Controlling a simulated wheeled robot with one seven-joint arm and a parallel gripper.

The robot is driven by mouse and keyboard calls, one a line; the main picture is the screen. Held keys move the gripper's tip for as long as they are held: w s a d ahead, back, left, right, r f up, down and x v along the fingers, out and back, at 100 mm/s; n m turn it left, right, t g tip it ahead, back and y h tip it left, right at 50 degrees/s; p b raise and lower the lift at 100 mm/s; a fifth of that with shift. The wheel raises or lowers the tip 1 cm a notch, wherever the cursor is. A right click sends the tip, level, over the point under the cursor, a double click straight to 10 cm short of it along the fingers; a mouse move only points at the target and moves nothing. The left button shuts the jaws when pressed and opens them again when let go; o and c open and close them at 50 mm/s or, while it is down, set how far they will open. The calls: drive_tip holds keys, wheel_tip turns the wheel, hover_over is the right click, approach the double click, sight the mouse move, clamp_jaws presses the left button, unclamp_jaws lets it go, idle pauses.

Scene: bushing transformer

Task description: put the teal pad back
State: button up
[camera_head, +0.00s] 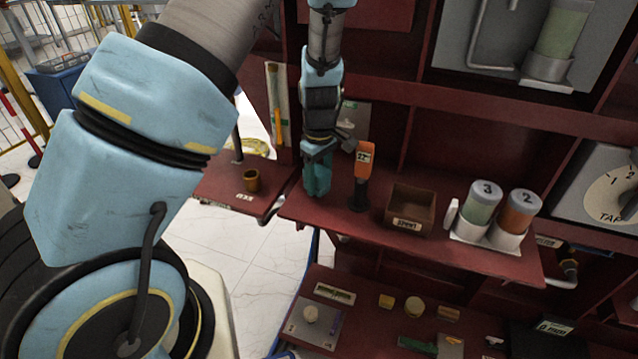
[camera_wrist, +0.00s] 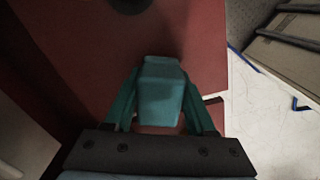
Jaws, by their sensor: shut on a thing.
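My gripper (camera_head: 317,172) hangs down over the left end of the red shelf, left of an orange-topped tool. In the wrist view my gripper (camera_wrist: 161,100) has teal fingers on both sides of the teal pad (camera_wrist: 161,88), a small block, and is shut on it. In the head view the teal fingers and the pad blend together, so the pad's lower edge and whether it touches the shelf cannot be told.
The orange-topped tool (camera_head: 364,160) stands close on the right of my gripper. Farther right are an open brown bin (camera_head: 410,208) and jars marked 3 (camera_head: 482,203) and 2 (camera_head: 520,212). A brown cup (camera_head: 251,180) sits on the lower left ledge. Several small items lie on the lower shelf.

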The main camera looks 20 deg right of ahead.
sight(319, 170)
drive_tip(key=shift+f, duration=0.65)
drive_tip(key=shift+f, duration=0.15)
drive_tip(key=o, duration=1.3)
wheel_tip(319, 170, up, 12)
drive_tip(key=shift+r+b, duration=0.15)
drive_tip(key=shift+b, duration=0.3)
drive_tip(key=shift+s+a+r+m+t, duration=0.25)
drive_tip(key=shift+s+a+r+m, duration=0.75)
drive_tip(key=shift+a, duration=3.65)
drive_tip(key=shift+s+a+r+m+t, duration=0.3)
drive_tip(key=shift+s+a+r+m, duration=0.65)
drive_tip(key=shift+a, duration=3.7)
drive_tip(key=shift+s+a+r+m+t, duration=0.35)
drive_tip(key=shift+s+a+m, duration=0.7)
drive_tip(key=shift+a, duration=3.6)
drive_tip(key=shift+w+m, duration=0.3)
drive_tip(key=shift+w, duration=0.05)
